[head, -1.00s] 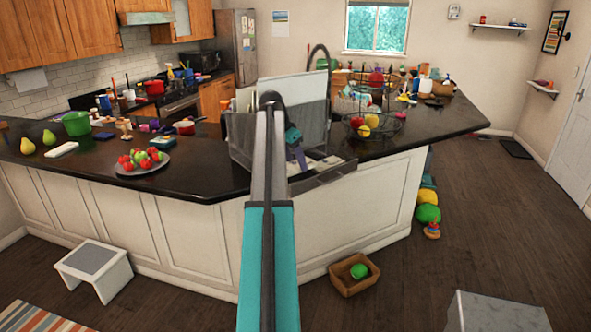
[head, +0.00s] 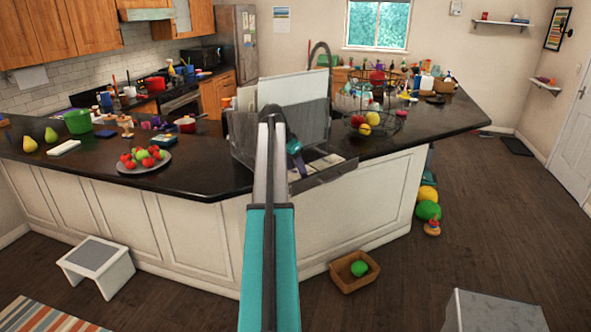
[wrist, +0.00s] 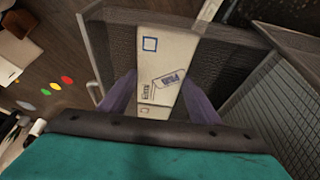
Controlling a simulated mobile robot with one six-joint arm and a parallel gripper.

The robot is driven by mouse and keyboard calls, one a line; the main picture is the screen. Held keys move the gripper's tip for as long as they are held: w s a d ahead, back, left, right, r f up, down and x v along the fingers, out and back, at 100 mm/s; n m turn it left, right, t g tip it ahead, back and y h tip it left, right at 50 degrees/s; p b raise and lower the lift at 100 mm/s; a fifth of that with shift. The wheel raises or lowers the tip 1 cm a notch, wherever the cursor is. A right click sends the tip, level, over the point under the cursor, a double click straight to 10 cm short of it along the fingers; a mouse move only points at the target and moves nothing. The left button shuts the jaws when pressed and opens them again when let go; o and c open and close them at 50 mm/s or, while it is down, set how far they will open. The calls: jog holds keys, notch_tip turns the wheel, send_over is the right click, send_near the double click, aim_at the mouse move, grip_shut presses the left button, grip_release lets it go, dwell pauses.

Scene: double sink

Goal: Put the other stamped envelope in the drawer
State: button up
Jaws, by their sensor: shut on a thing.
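A grey mesh organizer (head: 243,135) stands on the counter corner, and its drawer (head: 335,173) is pulled out past the edge. In the wrist view the drawer (wrist: 117,45) lies below my gripper. My gripper (head: 301,172) points down over the open drawer; it also shows in the wrist view (wrist: 160,100). Pale paper (head: 328,162) shows inside the drawer in the head view.
A wire fruit basket (head: 370,120) stands right of the organizer. A plate of fruit (head: 143,162) lies to the left on the dark counter. Below are a wooden box (head: 352,282) and a white step stool (head: 97,265) on the floor.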

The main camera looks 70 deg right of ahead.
jog(key=shift+f, duration=0.15)
jog(key=o, duration=1.1)
jog(key=shift+r, duration=0.25)
jog(key=shift+b+v, duration=1.7)
jog(key=shift+v, duration=4.25)
